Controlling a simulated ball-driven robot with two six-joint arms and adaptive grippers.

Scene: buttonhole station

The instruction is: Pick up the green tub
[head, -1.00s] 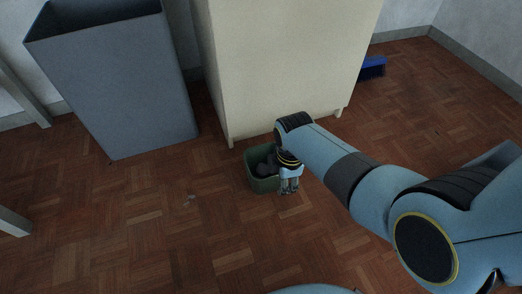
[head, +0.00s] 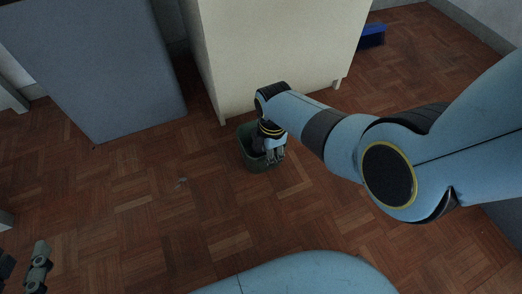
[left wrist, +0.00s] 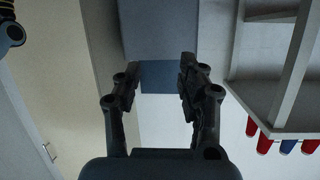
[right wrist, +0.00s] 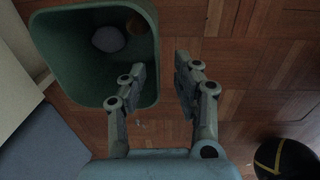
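The green tub (head: 248,160) stands on the floor in front of the cream cabinet. It shows from above in the right wrist view (right wrist: 52,48), with a pale grey round thing (right wrist: 107,39) and a brownish thing (right wrist: 135,24) inside. My right gripper (head: 274,154) hangs at the tub and hides part of it in the head view. In the right wrist view my right gripper (right wrist: 160,68) is open, its left finger overlapping the tub's rim side. I cannot tell if they touch. My left gripper (left wrist: 158,76) is open and empty, away from the tub.
The cream cabinet (head: 270,60) stands right behind the tub. A tall grey-blue bin (head: 95,70) is at the left. A blue brush-like thing (head: 372,36) lies right of the cabinet. The wood floor (head: 140,210) in front is mostly clear.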

